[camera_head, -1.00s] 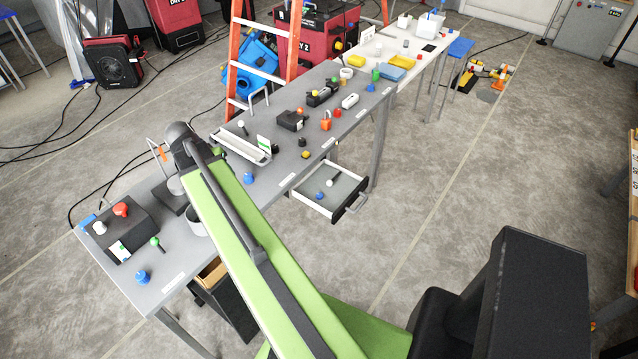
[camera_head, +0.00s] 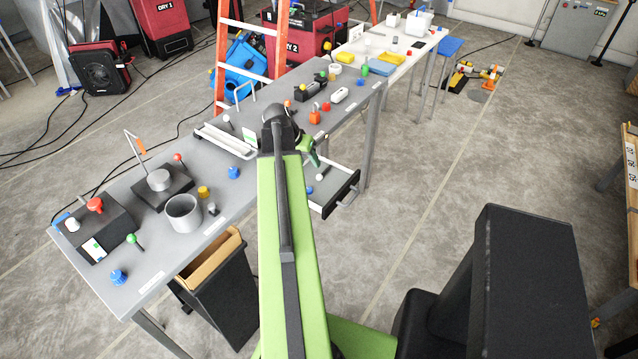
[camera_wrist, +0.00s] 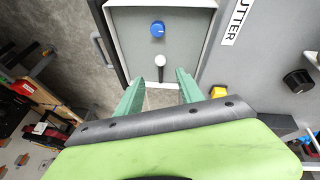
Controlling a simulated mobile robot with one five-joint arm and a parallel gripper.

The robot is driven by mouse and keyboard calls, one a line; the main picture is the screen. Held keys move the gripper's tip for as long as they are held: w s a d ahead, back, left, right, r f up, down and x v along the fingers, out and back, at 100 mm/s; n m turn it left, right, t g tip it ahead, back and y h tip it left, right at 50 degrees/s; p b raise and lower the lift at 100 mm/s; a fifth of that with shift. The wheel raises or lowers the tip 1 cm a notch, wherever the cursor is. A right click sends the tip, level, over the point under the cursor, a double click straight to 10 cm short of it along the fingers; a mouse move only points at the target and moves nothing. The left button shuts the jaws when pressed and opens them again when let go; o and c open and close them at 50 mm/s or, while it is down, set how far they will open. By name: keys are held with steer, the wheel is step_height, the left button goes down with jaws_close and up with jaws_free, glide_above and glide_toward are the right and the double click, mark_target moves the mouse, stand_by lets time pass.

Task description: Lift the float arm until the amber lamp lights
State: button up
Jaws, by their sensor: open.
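A thin bent arm with an orange piece (camera_head: 140,146) stands behind a black block with a grey cylinder (camera_head: 159,180), near the table's left end. It may be the float arm; I cannot tell for sure. I cannot pick out a lit amber lamp; a small yellow piece (camera_head: 204,192) lies beside the grey cup. My gripper (camera_head: 312,152) is at the table's front edge by the open drawer, well right of that arm. In the wrist view my gripper (camera_wrist: 159,76) has its green fingers apart and empty, over the drawer.
The open drawer (camera_head: 345,192) juts from the table front, with a blue knob (camera_wrist: 157,28) and a white-topped piece (camera_wrist: 160,61) inside. A grey cup (camera_head: 184,214) stands near the front edge. A black bin (camera_head: 222,300) is below.

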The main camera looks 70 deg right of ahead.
mark_target(319, 176)
steer(key=b+x, duration=0.8)
steer(key=x, duration=0.2)
steer(key=shift+d+f, duration=0.1)
steer(key=shift+f, duration=0.2)
jaws_close()
steer(key=shift+s, duration=0.1)
stand_by(0.6)
